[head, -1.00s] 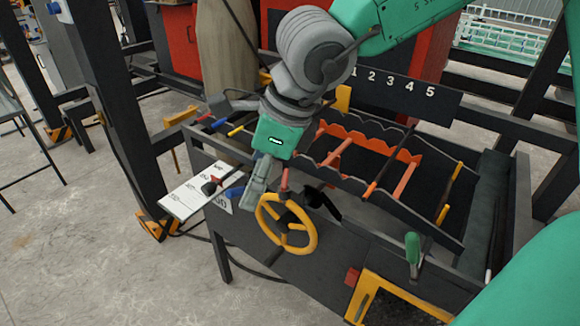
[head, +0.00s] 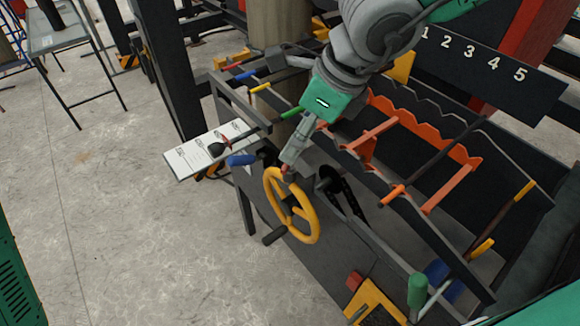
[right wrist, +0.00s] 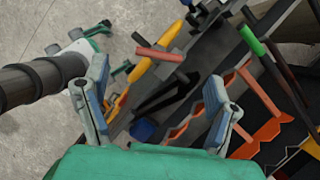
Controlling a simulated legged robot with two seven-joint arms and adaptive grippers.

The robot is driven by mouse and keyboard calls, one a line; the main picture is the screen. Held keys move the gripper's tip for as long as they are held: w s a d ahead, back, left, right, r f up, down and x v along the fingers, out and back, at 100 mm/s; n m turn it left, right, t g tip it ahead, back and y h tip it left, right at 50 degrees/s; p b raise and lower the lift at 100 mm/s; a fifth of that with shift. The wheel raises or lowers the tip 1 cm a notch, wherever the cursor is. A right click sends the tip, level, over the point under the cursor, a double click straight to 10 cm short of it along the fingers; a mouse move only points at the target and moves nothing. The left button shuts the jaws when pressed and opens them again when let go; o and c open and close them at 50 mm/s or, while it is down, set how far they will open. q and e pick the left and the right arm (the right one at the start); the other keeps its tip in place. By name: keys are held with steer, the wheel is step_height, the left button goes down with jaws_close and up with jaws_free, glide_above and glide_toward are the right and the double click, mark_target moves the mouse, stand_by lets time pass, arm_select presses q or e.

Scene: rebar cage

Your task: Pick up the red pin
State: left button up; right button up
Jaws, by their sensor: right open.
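The red pin (head: 287,173) stands at the top of the yellow handwheel (head: 311,228) on the front of the rebar bench. In the right wrist view the pin (right wrist: 160,54) is a short, pale red bar next to the yellow wheel rim. My right gripper (head: 291,155) comes down from the upper right, its fingertips close to the pin. In its own wrist view the right gripper (right wrist: 157,78) is open, with the pin in the gap between and beyond its fingers. I cannot tell whether a finger touches the pin.
A white label card (head: 190,160) and a blue handle (head: 242,159) lie left of the wheel. Orange notched racks (head: 420,133) and a numbered board (head: 545,92) are to the right. A green handle (head: 417,290) stands at the front right. Open floor is at the left.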

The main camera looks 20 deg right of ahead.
mark_target(290, 172)
steer(key=b+x, duration=0.1)
steer(key=x, duration=0.3)
steer(key=d+b+x, duration=0.1)
steer(key=x, duration=0.2)
steer(key=shift+s+f+b, duration=0.25)
steer(key=shift+f+b, duration=0.05)
steer(key=shift+b, duration=0.05)
steer(key=shift+w+a, duration=0.1)
steer(key=shift+a, duration=0.05)
steer(key=shift+a+r, duration=0.1)
steer(key=shift+c, duration=1.2)
steer(key=c, duration=1.1)
steer(key=shift+d, duration=0.2)
